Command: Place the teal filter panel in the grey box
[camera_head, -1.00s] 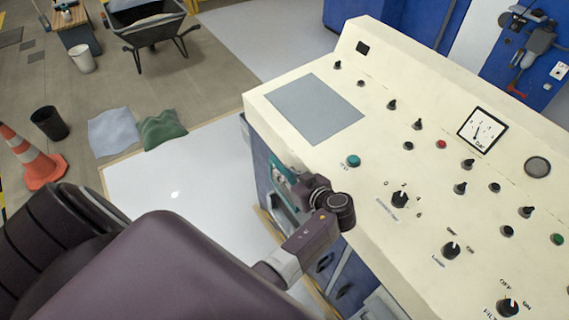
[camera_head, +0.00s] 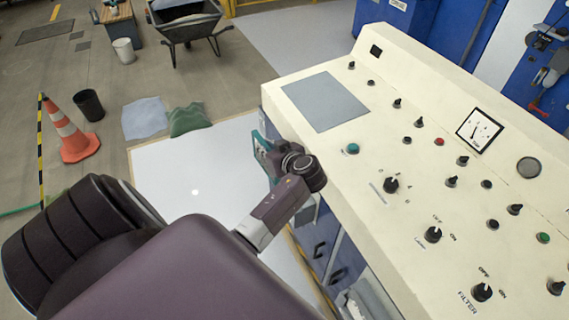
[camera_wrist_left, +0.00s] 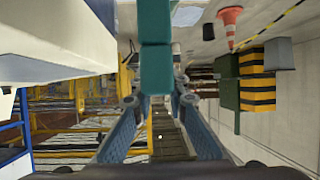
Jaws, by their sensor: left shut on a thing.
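The teal filter panel (camera_head: 263,152) is held by my left gripper (camera_head: 272,158), beside the left edge of the cream control console. The arm and gripper hide part of it in the head view. In the left wrist view the panel (camera_wrist_left: 156,48) stands upright between the two fingertips (camera_wrist_left: 158,98), which are shut on it. A grey box-like block (camera_wrist_left: 280,54) shows at the right in the left wrist view; I cannot tell whether it is the grey box of the task. My right gripper is not in view.
The cream console (camera_head: 400,170) with knobs fills the right side, close to my left gripper. A white floor panel (camera_head: 190,180) lies left of it. An orange cone (camera_head: 72,135), a black bin (camera_head: 89,105) and a wheelbarrow (camera_head: 187,24) stand on the floor farther off.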

